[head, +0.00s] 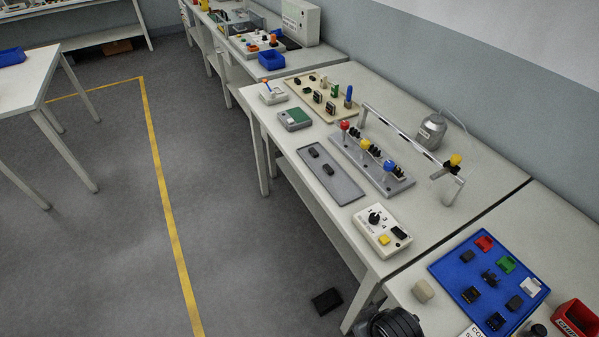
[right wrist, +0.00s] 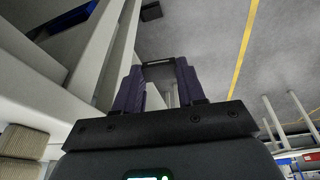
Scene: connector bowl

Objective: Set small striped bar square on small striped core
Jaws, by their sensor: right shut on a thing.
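My right gripper (right wrist: 158,80) shows in the right wrist view, with its dark purple fingers shut on a small dark bar-shaped piece (right wrist: 158,66). Its stripes are too small or dark to make out, so I cannot tell for sure that it is the small striped bar. It is held in the air with grey floor behind it. Small dark parts lie on the blue mat (head: 453,271) and two on the grey tray (head: 347,189) in the head view. I cannot tell which part is the small striped core. My left gripper is in neither view.
A long striped rail (head: 401,133) stands on posts behind the grey base (head: 403,183) with coloured knobs. A control box (head: 374,245), beige block (head: 423,291) and red bin (head: 573,318) are near the front. A black object (head: 326,301) lies on the floor.

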